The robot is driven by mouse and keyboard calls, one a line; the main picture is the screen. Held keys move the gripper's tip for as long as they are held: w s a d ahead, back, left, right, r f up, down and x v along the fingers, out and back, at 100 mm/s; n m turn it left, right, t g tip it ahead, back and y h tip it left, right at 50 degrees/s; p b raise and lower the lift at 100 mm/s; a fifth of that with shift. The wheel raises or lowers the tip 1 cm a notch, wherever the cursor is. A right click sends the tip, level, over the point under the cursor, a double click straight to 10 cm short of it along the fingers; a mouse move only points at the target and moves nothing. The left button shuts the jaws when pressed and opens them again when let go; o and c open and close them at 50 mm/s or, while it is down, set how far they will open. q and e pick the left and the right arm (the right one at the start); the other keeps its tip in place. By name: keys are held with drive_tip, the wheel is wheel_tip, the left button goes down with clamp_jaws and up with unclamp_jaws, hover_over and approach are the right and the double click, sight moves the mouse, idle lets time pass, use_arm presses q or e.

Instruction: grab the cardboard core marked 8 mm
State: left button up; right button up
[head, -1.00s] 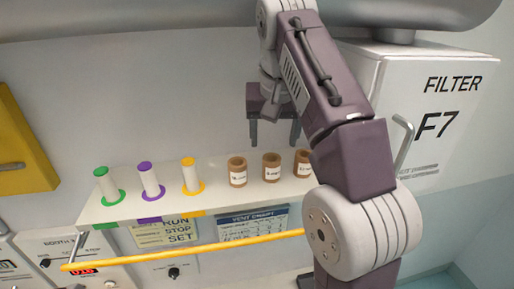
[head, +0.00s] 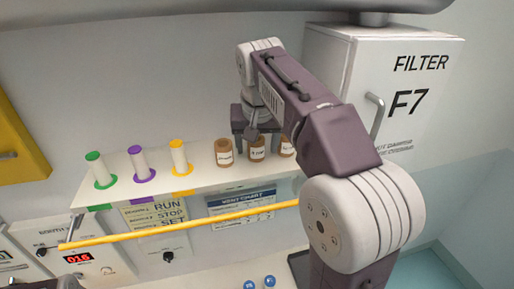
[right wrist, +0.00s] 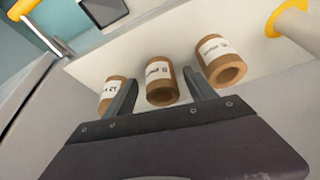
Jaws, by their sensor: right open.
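Three brown cardboard cores with white labels stand in a row on a pale shelf (head: 205,172). The middle core (head: 257,155) seems to be marked 8 mm in the right wrist view (right wrist: 159,88), though the print is small. The left core (head: 224,154) and the right core (head: 287,149) flank it. My right gripper (head: 255,146) is open at the middle core. In the right wrist view its fingers (right wrist: 160,84) lie on either side of that core, with no clear grip on it.
Spindles with green (head: 99,170), purple (head: 141,164) and yellow (head: 179,158) bases stand on the shelf's left part. A yellow rail (head: 180,225) runs in front. A white filter box (head: 400,90) is at the right. Neighbouring cores stand close to my fingers.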

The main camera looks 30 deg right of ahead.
drive_tip(key=shift+w+f, duration=0.1)
drive_tip(key=shift+w, duration=0.3)
clamp_jaws()
drive_tip(key=shift+s, duration=0.15)
drive_tip(key=r, duration=0.4)
drive_tip(key=shift+s+d+r, duration=0.1)
drive_tip(key=shift+d+r, duration=0.15)
drive_tip(key=s+d+r, duration=0.5)
drive_tip(key=s+r, duration=0.1)
drive_tip(key=s, duration=0.3)
drive_tip(key=shift+s+d+r, duration=0.3)
drive_tip(key=shift+s+d, duration=0.05)
